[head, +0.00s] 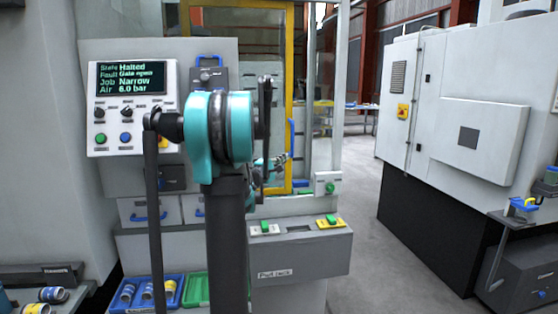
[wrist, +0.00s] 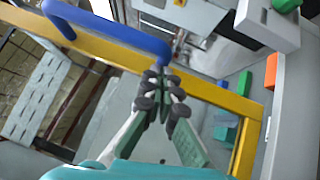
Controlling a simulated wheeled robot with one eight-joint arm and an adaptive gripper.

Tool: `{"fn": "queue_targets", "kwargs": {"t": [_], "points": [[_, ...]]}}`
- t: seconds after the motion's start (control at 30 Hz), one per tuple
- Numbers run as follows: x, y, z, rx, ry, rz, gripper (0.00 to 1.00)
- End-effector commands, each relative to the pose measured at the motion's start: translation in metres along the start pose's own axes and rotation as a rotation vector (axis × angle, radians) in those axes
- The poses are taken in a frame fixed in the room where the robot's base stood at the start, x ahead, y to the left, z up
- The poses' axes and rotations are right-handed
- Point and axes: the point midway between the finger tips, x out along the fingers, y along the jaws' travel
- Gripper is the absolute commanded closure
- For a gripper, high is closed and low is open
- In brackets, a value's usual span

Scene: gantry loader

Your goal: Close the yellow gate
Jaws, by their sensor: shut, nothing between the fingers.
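The yellow gate (head: 288,60) is a yellow frame behind my arm in the head view. A blue handle (head: 292,138) stands upright on its right post. My gripper (head: 287,156) is small and partly hidden by my arm there, close to the handle. In the wrist view the blue handle (wrist: 112,36) crosses the upper left, and the yellow gate bar (wrist: 205,92) runs diagonally behind my gripper (wrist: 163,76). The fingers are shut and empty, with their tips just below the handle's right end. I cannot tell whether they touch it.
A control panel (head: 131,108) at left reads "Halted" and "Gate open". A ledge (head: 300,255) with green buttons stands below the gate. A large grey machine (head: 455,130) stands right, with clear floor (head: 365,220) between.

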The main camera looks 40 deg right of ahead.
Motion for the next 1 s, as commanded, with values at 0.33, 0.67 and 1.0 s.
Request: {"fn": "queue_targets", "kwargs": {"t": [0.33,0.67,1.0], "points": [[0.064,-0.018,0.067,-0.002,-0.008,-0.001,1.00],[0.113,-0.032,0.116,0.000,-0.005,-0.001,1.00],[0.128,-0.036,0.130,-0.001,-0.004,0.000,1.00]]}}
